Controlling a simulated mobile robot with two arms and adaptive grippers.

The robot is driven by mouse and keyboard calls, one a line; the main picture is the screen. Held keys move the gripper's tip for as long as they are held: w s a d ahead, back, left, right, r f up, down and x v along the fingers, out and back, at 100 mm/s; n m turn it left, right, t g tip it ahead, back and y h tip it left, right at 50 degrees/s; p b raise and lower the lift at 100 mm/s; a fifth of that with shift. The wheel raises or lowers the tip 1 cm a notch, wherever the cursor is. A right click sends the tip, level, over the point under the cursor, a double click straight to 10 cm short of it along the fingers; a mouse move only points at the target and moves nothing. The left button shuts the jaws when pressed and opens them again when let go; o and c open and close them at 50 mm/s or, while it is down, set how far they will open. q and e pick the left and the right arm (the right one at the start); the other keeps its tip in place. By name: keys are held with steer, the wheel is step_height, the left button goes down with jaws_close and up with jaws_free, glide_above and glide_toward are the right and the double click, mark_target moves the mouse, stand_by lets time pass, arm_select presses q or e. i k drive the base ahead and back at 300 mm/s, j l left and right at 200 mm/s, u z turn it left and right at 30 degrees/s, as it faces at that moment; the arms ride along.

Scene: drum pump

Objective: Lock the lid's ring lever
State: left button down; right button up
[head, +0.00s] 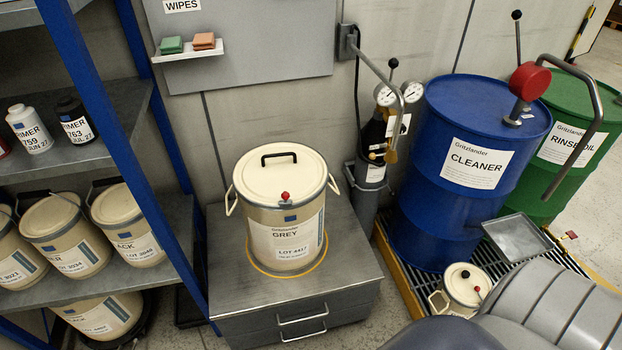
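A grey ring runs around the lid's rim. A red knob (285,196) shows at the front of the rim; I cannot tell whether the lever there is open or closed. A smaller cream can (467,287) with a lid and a red knob stands at lower right, partly hidden by my arm. Neither of my grippers is in view.
A blue CLEANER drum (470,165) with a red-headed pump (529,80) and a green drum (572,130) stand at right on a grated pallet. A gas cylinder with gauges (372,165) stands behind the cabinet's right side. A blue shelf post (125,160) is at left.

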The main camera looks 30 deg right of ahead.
mark_target(285, 196)
steer(key=z, duration=0.85)
